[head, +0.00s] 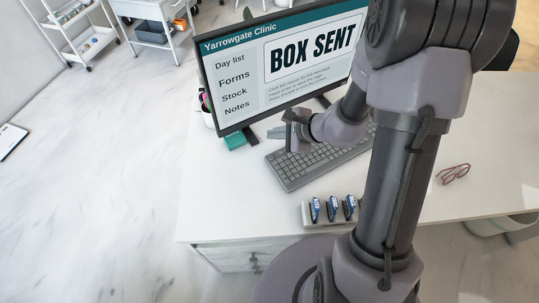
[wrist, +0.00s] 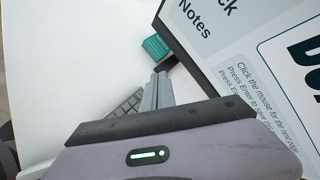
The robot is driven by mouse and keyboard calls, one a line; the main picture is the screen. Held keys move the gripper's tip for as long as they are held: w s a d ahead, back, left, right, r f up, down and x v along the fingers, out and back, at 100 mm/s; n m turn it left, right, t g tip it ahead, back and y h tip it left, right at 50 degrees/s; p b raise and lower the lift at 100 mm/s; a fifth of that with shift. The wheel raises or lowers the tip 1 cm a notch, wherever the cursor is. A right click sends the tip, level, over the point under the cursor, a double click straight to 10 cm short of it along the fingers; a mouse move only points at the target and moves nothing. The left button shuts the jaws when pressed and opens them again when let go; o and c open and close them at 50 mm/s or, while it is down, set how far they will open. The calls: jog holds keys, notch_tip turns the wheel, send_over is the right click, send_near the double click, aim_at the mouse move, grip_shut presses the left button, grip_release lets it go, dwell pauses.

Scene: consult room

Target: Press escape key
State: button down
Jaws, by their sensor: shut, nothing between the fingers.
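The grey keyboard (head: 291,176) lies on the white desk in front of the monitor (head: 240,105), with its right part behind my arm. In the wrist view only a corner of the keyboard (wrist: 126,108) shows, left of the fingers. The escape key cannot be made out in either view. My gripper (head: 277,133) is shut and empty, over or just behind the keyboard's back left part; contact with a key cannot be told. Its fingertips show in the wrist view (wrist: 160,78). The monitor shows a large "BOX SENT" and a menu list.
A teal item (head: 235,140) stands by the monitor's lower left; it also shows in the wrist view (wrist: 155,47). A small holder with blue-labelled items (head: 333,208) sits in front of the keyboard. Red glasses (head: 453,174) lie to the right. The desk's left part is clear.

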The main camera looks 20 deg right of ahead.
jog(key=shift+f, duration=0.1)
jog(key=b, duration=0.6)
send_over(274, 160)
notch_tip(274, 160, down, 8)
jog(key=shift+f, duration=0.15)
jog(key=shift+f+b, duration=0.15)
jog(key=shift+b, duration=0.3)
jog(key=shift+f, duration=0.15)
dwell(1.0)
jog(key=shift+f+b, duration=0.3)
jog(key=shift+b, duration=0.35)
jog(key=shift+f+b, duration=0.35)
jog(key=shift+b, duration=0.1)
jog(key=shift+r, duration=0.1)
dwell(0.5)
jog(key=shift+r+p, duration=0.45)
jog(key=shift+r, duration=0.25)
